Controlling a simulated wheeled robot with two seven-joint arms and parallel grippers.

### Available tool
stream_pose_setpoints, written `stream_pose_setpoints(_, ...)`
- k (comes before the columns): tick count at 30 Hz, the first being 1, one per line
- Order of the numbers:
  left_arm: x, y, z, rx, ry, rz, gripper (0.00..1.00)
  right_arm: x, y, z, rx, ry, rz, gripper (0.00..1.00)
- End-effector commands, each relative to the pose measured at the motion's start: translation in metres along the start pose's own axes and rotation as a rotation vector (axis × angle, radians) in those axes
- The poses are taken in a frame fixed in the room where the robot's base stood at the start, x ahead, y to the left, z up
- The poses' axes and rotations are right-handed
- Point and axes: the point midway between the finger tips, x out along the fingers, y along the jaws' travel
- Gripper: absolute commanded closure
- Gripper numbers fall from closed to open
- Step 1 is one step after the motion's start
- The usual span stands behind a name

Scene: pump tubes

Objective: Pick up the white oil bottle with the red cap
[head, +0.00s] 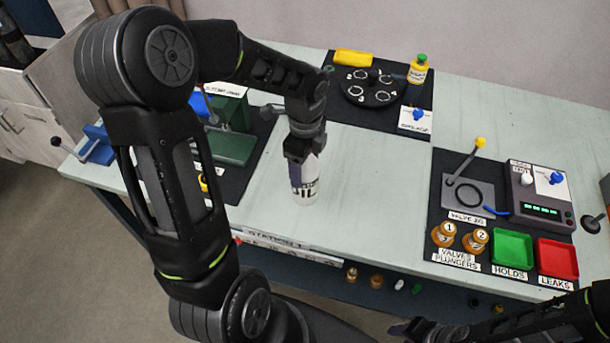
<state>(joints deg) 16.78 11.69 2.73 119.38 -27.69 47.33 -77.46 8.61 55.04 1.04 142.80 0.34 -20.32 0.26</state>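The white oil bottle (304,190) with dark lettering stands upright on the pale table near its front edge, in the middle of the head view. My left gripper (303,152) points down over the top of the bottle. It hides the bottle's upper end, so no red cap shows. I cannot tell whether its fingers are closed on the bottle or only around it. My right gripper (410,328) is low at the bottom edge, away from the bottle, partly cut off, and its opening is unclear.
A black mat on the right holds the valve jig (468,192), tester box (540,195), green tray (512,248) and red tray (556,259). At the back stand a round holder (369,88) and a yellow bottle (416,76). A green press (232,147) is left of the oil bottle.

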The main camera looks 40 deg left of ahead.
Motion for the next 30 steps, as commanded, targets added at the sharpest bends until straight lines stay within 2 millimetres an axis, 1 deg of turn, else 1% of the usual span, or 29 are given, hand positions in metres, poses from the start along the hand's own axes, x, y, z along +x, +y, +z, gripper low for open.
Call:
stream_pose_setpoints(1, -0.0001, 0.0000, 0.0000, 0.000, 0.000, 0.000, 0.33, 0.0000, 0.0000, 0.0000, 0.000, 0.000, 0.000, 0.64)
stream_pose_setpoints(2, -0.0001, 0.0000, 0.0000, 0.000, 0.000, 0.000, 0.35, 0.0000, 0.0000, 0.0000, 0.000, 0.000, 0.000, 0.64)
stream_pose_setpoints(25, 0.0000, -0.0001, 0.0000, 0.000, 0.000, 0.000, 0.98, 0.0000, 0.0000, -0.0001, 0.000, 0.000, 0.000, 0.64)
stream_pose_setpoints(26, 0.0000, -0.0001, 0.0000, 0.000, 0.000, 0.000, 1.00, 0.0000, 0.0000, -0.0001, 0.000, 0.000, 0.000, 0.64)
stream_pose_setpoints(30, -0.0006, -0.0005, 0.0000, 0.000, 0.000, -0.002, 1.00, -0.0001, -0.0001, 0.0000, 0.000, 0.000, 0.000, 0.64)
